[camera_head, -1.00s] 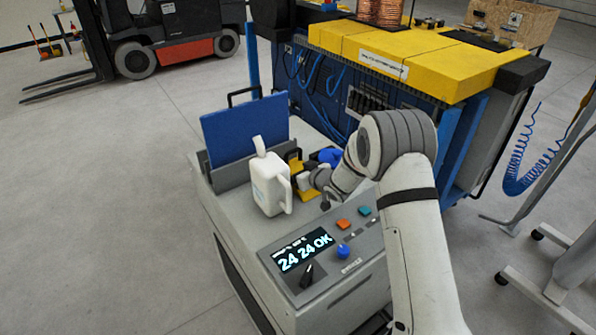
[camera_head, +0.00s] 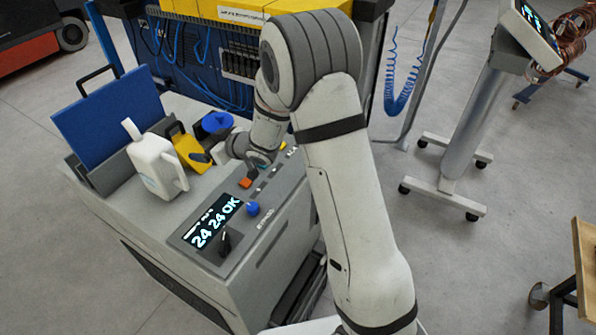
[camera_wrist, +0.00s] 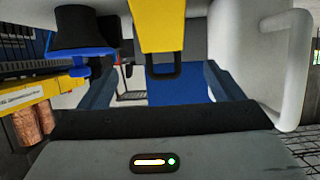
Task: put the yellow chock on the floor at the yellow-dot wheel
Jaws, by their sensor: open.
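The yellow chock (camera_head: 187,150) stands on the grey cart top, between a white jug and a blue object, with a black loop handle on it. My gripper (camera_head: 206,157) is just to its right, low over the cart, partly hidden by my wrist. In the wrist view the chock (camera_wrist: 158,25) and its black handle (camera_wrist: 164,68) show between the two spread fingers (camera_wrist: 162,85). The gripper is open and empty; whether a finger touches the chock I cannot tell. No yellow-dot wheel can be made out.
The white jug (camera_head: 157,167) stands close left of the chock, the blue object (camera_head: 217,122) close behind. A blue panel (camera_head: 108,122) stands in a rack. The control panel (camera_head: 212,222) is in front. A wheeled stand (camera_head: 468,130) is at right; floor between is clear.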

